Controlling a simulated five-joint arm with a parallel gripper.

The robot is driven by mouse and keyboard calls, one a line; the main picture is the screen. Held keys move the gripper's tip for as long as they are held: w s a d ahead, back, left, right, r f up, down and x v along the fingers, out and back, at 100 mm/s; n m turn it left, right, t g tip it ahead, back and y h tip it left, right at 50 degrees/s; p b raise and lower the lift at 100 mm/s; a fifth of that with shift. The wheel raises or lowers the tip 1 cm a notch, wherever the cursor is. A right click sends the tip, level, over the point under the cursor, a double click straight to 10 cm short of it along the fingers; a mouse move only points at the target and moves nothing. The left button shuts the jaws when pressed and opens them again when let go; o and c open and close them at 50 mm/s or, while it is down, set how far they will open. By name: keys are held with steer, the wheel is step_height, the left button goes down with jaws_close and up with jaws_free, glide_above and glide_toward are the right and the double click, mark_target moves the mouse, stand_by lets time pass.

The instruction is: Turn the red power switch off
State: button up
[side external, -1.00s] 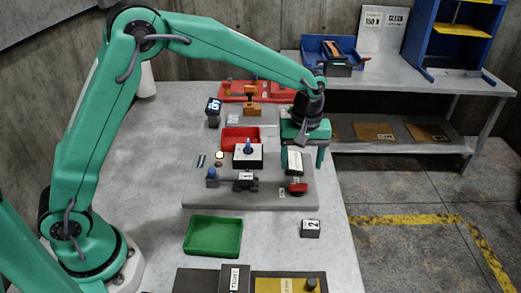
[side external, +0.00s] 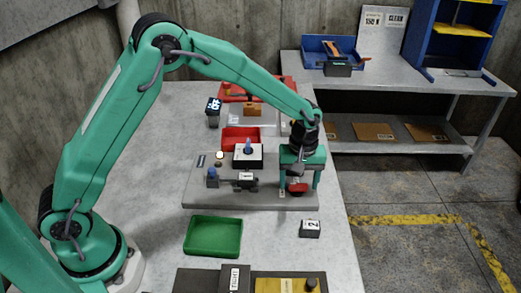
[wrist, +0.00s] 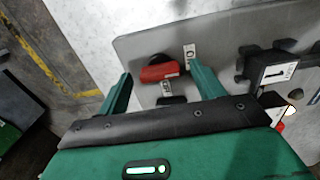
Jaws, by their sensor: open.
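The red power switch (wrist: 158,72) is a red handle on a dark round base, mounted on a grey panel. In the wrist view it lies between my two fingers, with a small white label near each side. In the side view the red switch (side external: 297,187) shows between the fingers at the panel's right front. My gripper (side external: 299,184) is open and points down around the switch. In the wrist view, the gripper (wrist: 163,76) shows a finger on either side of the handle, with gaps. I cannot tell whether either finger touches it.
The grey panel (side external: 230,197) also carries a white box with a blue knob (side external: 248,156) and a black lever (side external: 243,184). A green tray (side external: 213,236) and a small block marked 2 (side external: 310,229) are in front. The table's right edge is close.

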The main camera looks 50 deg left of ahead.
steer(key=shift+f, duration=0.2)
steer(key=c, duration=1)
